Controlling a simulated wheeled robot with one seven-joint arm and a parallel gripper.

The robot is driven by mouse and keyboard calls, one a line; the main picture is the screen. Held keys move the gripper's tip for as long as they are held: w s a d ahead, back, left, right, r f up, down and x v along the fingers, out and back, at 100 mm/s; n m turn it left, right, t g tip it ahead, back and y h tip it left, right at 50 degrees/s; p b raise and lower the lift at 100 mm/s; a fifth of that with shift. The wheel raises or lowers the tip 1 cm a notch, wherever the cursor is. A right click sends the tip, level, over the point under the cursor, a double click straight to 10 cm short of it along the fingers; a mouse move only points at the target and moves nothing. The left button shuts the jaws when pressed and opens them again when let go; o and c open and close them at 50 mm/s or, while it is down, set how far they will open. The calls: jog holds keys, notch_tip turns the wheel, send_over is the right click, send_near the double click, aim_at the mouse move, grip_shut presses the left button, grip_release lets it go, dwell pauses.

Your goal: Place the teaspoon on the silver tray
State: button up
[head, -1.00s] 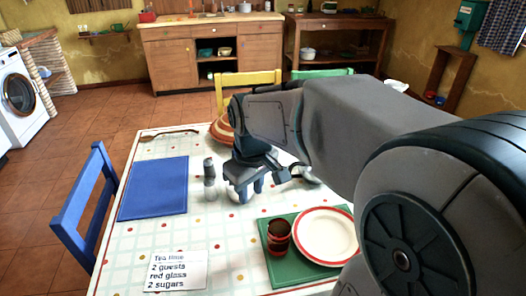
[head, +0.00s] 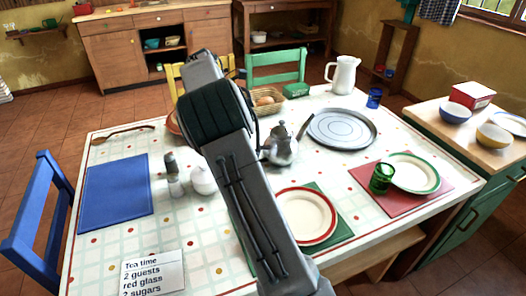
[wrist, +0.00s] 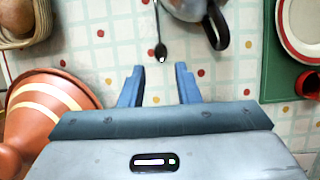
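The teaspoon (wrist: 160,45) lies on the checked tablecloth in the wrist view, its dark bowl toward my gripper and its handle running up out of frame beside the teapot. My gripper (wrist: 158,78) is open and empty, with the spoon ahead of the gap between its fingers and not between them. In the head view my arm hides the gripper, and I cannot make out the spoon. The round silver tray (head: 343,129) lies flat at the back right of the table, and nothing is on it.
The metal teapot (head: 283,150) stands left of the tray; its black handle (wrist: 216,27) is close to the spoon. An orange striped pot (wrist: 42,105) is left of my gripper. A bread basket (head: 267,101), white jug (head: 342,75) and blue glass (head: 374,98) stand near the back edge.

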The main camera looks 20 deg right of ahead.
jog(key=b+x, duration=0.1)
jog(key=x, duration=1.3)
jog(key=shift+d+b, duration=0.2)
jog(key=shift+b, duration=0.15)
grip_shut()
